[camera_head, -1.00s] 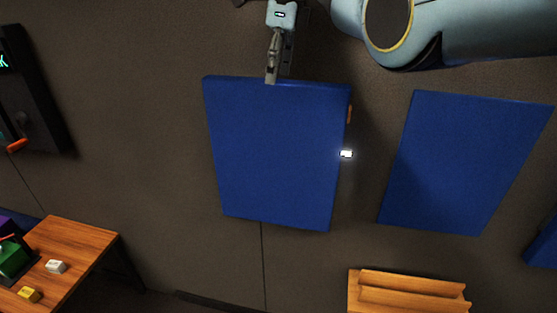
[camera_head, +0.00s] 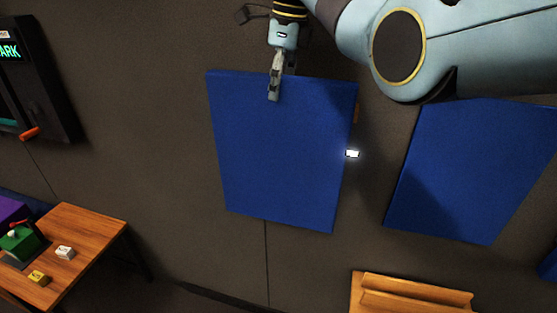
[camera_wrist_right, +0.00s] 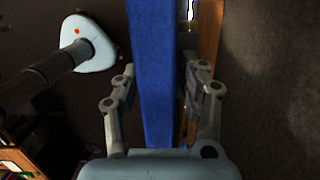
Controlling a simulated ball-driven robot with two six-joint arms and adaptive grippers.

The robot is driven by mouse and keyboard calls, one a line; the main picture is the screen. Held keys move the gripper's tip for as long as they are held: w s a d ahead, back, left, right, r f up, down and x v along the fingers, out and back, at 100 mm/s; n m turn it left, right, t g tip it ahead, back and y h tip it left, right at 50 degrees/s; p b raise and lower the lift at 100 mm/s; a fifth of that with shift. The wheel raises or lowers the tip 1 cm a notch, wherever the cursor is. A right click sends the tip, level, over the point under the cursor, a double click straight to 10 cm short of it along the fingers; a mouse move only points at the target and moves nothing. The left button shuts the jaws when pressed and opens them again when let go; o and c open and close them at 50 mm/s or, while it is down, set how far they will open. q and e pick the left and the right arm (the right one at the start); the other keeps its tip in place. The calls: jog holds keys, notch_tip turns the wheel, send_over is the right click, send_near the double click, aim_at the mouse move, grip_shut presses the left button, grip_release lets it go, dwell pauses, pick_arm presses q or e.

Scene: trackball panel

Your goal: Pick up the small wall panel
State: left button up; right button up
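The blue wall panel (camera_head: 275,160) hangs on the brown wall in the middle of the head view. My right gripper (camera_head: 275,92) points down at its top edge, with one finger in front of the blue face. In the right wrist view, the panel's blue edge (camera_wrist_right: 155,75) runs between the two fingers of my right gripper (camera_wrist_right: 160,80). The fingers are apart, one on each side, with what looks like a narrow gap to the panel. The finger behind the panel is mostly hidden in the head view. My left gripper is not in view.
A second blue panel (camera_head: 455,170) is on the wall to the right. A small glowing white piece (camera_head: 352,153) shows at the middle panel's right edge. A wooden ledge (camera_head: 412,295) is below right. A wooden table (camera_head: 92,235) with small blocks stands lower left.

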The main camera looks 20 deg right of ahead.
jog(key=shift+s+a+f, duration=0.1)
grip_shut()
